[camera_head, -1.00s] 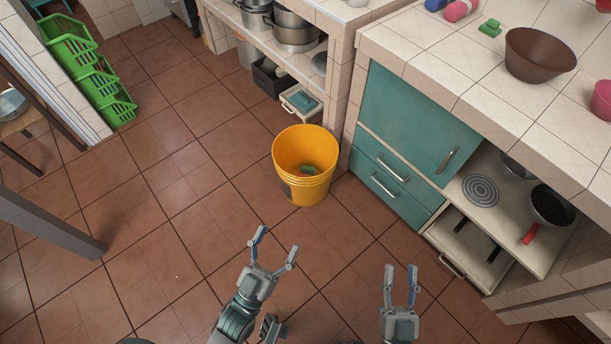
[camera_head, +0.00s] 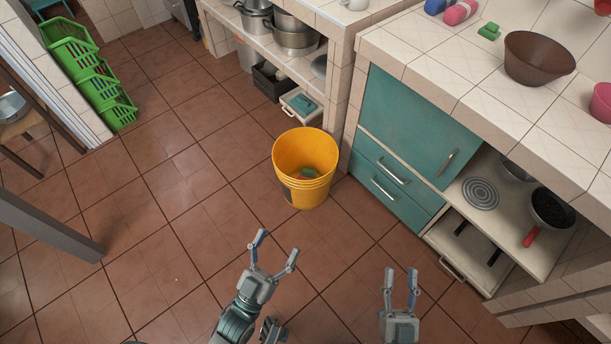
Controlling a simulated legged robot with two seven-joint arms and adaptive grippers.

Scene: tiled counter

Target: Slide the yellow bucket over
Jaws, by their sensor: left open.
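The yellow bucket (camera_head: 303,182) stands upright on the brown tiled floor, close to the teal drawers of the counter. A small green and reddish item (camera_head: 309,173) lies inside it. My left gripper (camera_head: 274,253) is open and empty, in front of the bucket and apart from it. My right gripper (camera_head: 401,279) points forward to the right of the left one, its two fingers apart with nothing between them. It is also clear of the bucket.
The teal cabinet (camera_head: 410,125) and tiled counter bound the right side. An open shelf (camera_head: 483,214) holds pans. Green stacked baskets (camera_head: 86,74) stand at the far left, and a grey post (camera_head: 45,224) at the left. The floor left of the bucket is clear.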

